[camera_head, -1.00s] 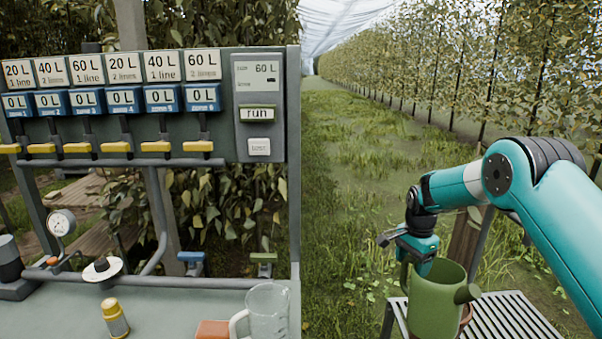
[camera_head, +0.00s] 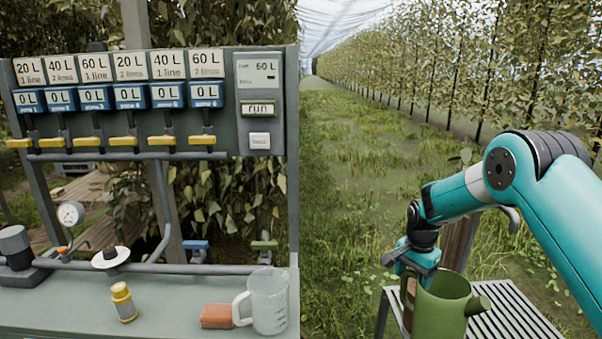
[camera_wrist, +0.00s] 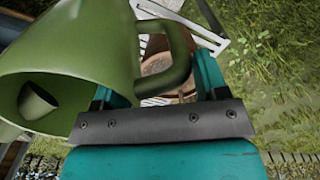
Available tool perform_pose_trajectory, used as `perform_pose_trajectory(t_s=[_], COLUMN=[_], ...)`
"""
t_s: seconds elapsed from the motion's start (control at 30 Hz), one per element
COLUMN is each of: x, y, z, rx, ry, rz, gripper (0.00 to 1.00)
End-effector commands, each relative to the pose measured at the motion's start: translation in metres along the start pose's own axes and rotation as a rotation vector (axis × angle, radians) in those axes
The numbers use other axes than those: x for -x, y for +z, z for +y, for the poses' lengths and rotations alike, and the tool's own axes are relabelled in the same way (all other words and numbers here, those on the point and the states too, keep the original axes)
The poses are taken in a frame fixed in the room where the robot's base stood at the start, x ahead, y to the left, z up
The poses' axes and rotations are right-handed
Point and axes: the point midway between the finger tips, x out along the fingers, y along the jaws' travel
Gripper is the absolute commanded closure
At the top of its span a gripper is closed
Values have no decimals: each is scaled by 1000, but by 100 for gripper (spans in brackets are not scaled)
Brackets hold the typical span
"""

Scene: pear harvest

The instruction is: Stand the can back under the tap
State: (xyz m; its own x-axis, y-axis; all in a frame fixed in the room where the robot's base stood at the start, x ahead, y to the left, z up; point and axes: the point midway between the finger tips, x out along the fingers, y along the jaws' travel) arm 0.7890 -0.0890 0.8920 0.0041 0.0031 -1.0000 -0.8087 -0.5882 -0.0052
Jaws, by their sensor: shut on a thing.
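The can is a green watering can (camera_head: 441,308) with a short spout on its right side. It hangs roughly upright at the slatted bench; I cannot tell whether its base touches anything. My gripper (camera_head: 408,277) is shut on its handle, at the can's left side. In the wrist view the handle (camera_wrist: 180,55) passes between the fingers (camera_wrist: 160,90), and the open mouth of the can faces the camera. A grey curved tap (camera_head: 513,218) shows behind my arm, beside a wooden post (camera_head: 459,243); most of it is hidden.
The slatted bench (camera_head: 515,312) has bare slats right of the can. A brown pot (camera_wrist: 160,65) sits behind the handle. At left, a counter (camera_head: 170,310) holds a clear jug (camera_head: 268,302), an orange block (camera_head: 216,316) and a yellow bottle (camera_head: 122,302), below a valve panel (camera_head: 262,100).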

Motion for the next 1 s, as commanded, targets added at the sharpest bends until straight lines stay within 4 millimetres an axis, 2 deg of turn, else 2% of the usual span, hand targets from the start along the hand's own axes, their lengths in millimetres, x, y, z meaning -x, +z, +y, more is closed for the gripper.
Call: perform_pose_trajectory(t_s=[0.27,0.37,0.5,0.7,0.83,1.0], x=[-38,-54,-75,-87,-88,-88], y=[26,42,72,103,112,114], z=[43,69,113,159,172,175], rx=[251,392,622,856,926,945], ry=[4,4,3,0,0,-1], rz=[-4,-7,-8,-6,-5,-3], gripper=[100,100,100,100,100,100])
